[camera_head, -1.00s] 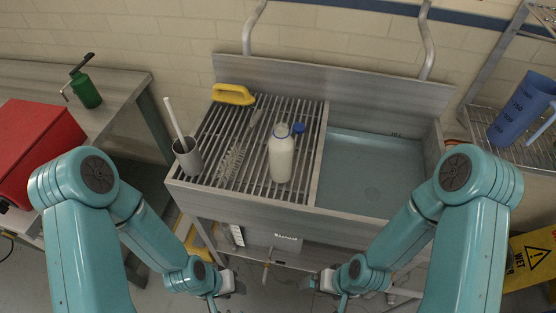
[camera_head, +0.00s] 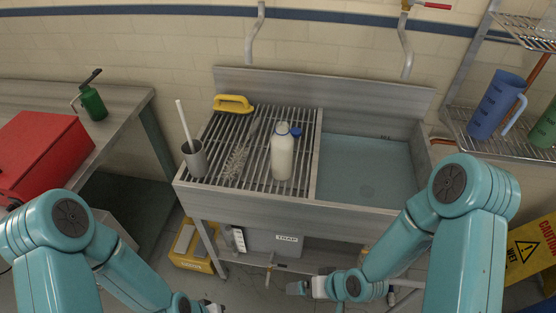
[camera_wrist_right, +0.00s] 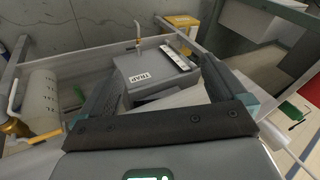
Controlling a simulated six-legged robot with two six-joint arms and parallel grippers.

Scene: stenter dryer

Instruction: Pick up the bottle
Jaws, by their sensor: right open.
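The white bottle (camera_head: 282,158) stands upright on the slatted drainboard, near its right side. A blue lid-like piece (camera_head: 296,132) shows beside its top; I cannot tell if it is attached. My right gripper (camera_head: 298,288) is low in front of the sink unit, below the bottle and apart from it. In the right wrist view its jaws (camera_wrist_right: 165,70) are open and empty, facing a grey box marked TRAP. My left gripper (camera_head: 214,307) is at the bottom edge, mostly cut off, so its jaws cannot be read. The bottle is not recognisable in the wrist view.
The drainboard (camera_head: 213,135) also holds a grey cup (camera_head: 194,160) with a white-handled tool, a brush (camera_head: 236,160) and a yellow-handled item (camera_head: 233,103). The basin (camera_head: 365,165) is right. The TRAP box (camera_head: 275,241) sits below the sink's front edge.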

